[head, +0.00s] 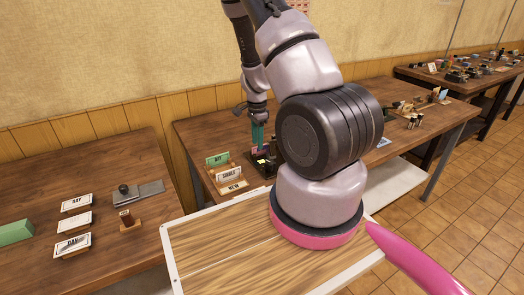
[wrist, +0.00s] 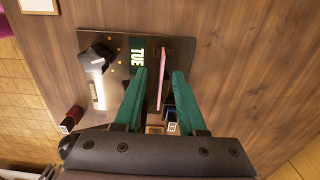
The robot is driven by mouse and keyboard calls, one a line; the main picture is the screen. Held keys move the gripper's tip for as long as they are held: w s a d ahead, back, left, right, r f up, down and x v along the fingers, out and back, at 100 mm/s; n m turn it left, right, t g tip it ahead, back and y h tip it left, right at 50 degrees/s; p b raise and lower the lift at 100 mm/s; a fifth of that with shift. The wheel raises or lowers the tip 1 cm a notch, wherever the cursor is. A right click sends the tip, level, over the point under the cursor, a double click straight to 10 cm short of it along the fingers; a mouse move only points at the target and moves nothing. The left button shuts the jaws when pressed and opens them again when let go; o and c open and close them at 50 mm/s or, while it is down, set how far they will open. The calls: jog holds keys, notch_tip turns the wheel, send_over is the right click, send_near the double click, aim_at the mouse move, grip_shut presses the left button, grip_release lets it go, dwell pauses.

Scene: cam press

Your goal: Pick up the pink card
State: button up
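The pink card (wrist: 163,65) stands on edge, seen as a thin strip in the wrist view, on a dark glossy base (wrist: 112,42). A pink sliver, likely the card (head: 254,150), shows beside the fingers in the head view. My gripper (wrist: 160,74) is open, with one green finger on each side of the card and gaps visible. In the head view my gripper (head: 257,138) points down over the dark device (head: 263,168) on the middle table. The fingers partly hide what lies below.
A black knob (wrist: 97,57) and a TUE label (wrist: 137,56) are left of the card. A small red-and-black block (wrist: 72,119) lies nearby. A card rack (head: 229,174) stands left of the device. The left table (head: 60,172) holds white cards, a stamp and a green block.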

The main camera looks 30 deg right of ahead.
notch_tip(320, 180, down, 4)
jog(key=shift+w, duration=0.15)
grip_shut()
jog(key=shift+r, duration=0.1)
